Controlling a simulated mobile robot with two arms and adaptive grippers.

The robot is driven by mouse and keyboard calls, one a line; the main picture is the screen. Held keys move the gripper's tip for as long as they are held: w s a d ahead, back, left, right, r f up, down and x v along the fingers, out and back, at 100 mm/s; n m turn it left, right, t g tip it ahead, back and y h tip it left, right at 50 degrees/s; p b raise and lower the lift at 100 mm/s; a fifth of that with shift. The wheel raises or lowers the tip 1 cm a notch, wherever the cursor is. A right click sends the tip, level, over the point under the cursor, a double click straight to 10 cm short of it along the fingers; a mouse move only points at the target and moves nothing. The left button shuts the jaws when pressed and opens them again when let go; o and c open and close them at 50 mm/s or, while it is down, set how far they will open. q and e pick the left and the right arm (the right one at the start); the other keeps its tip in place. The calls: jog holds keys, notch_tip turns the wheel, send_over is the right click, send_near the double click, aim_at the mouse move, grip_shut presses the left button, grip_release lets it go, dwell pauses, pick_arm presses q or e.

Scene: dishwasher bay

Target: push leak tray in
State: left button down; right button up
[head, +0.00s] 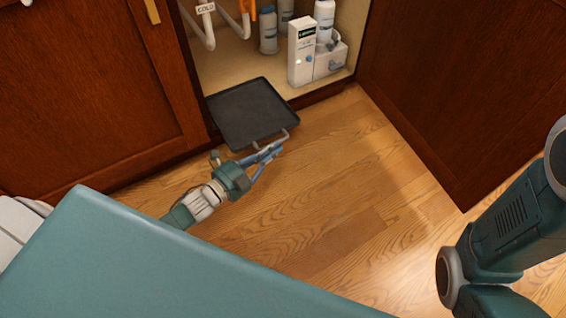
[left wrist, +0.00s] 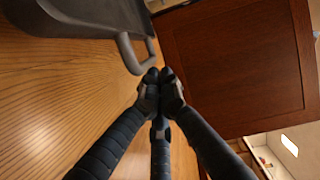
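The leak tray (head: 252,112) is a dark, shallow square tray. My left gripper (head: 277,148) is low, just in front of the tray near the handle. In the left wrist view, the tray (left wrist: 75,18) and its handle (left wrist: 130,55) are just beyond the fingertips (left wrist: 159,78). The fingers come together at the tips with nothing between them. Contact with the handle is unclear. My right gripper is out of view.
An open cabinet door (head: 470,85) stands at the right, a closed one (head: 85,95) at the left. Wooden floor (head: 320,190) between is clear.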

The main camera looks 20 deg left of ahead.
aim_at(258, 134)
pick_arm(q)
jog(key=w+a, duration=0.2)
jog(key=w+a+b, duration=0.1)
jog(key=a, duration=0.2)
jog(key=w+a, duration=0.2)
jog(key=shift+w+a, duration=0.2)
jog(key=shift+w, duration=0.15)
